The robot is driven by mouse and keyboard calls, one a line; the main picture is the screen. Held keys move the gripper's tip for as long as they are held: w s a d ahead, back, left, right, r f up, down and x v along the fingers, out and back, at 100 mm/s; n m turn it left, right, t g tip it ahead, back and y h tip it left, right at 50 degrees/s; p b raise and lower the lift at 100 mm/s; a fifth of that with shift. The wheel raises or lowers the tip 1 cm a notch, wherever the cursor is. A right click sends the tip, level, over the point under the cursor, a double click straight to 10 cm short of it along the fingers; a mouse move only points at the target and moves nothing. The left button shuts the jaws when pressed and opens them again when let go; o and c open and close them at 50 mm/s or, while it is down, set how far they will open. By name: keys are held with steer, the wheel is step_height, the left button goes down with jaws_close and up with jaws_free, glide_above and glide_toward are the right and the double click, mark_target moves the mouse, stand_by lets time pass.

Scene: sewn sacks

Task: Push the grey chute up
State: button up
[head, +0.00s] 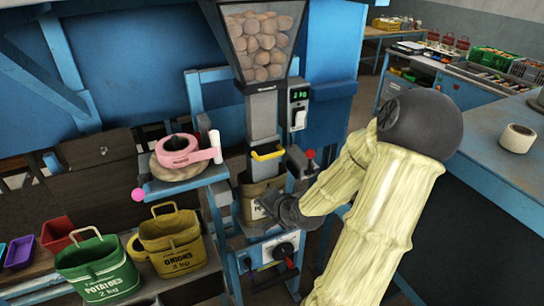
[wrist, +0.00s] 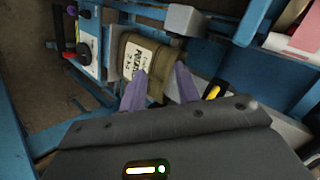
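The grey chute (head: 262,115) hangs upright below a hopper full of potatoes. Its yellow handle (head: 267,154) crosses the lower front; the handle also shows in the wrist view (wrist: 213,89), just right of my right finger. A brown potato sack (head: 254,190) sits under the chute, around or close to its lower end; I cannot tell which. My gripper (head: 270,206) is in front of the sack, below the handle. In the wrist view, its two purple fingers (wrist: 160,72) are apart with the sack (wrist: 150,54) beyond them. Nothing is visibly gripped.
A digital display (head: 298,95) and a switch (head: 299,118) are right of the chute. A red-knobbed lever (head: 310,155) stands close to my arm. A pink tape dispenser (head: 185,150) is on the left shelf. Onion (head: 172,240) and green (head: 97,265) sacks stand lower left.

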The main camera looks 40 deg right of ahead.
steer(key=s+d+r+m+t+h, duration=0.3)
steer(key=d+r+m, duration=0.3)
steer(key=d+r, duration=0.2)
steer(key=shift+s+d+t, duration=0.15)
steer(key=shift+d+t, duration=0.35)
steer(key=shift+t, duration=0.4)
steer(key=b, duration=0.2)
glide_toward(272, 156)
steer(key=x, duration=0.9)
steer(key=shift+w+d+f, duration=0.1)
steer(key=shift+w+d, duration=0.05)
steer(key=shift+w, duration=0.1)
steer(key=shift+w+d+f, duration=0.2)
steer(key=shift+w, duration=0.35)
jaws_close()
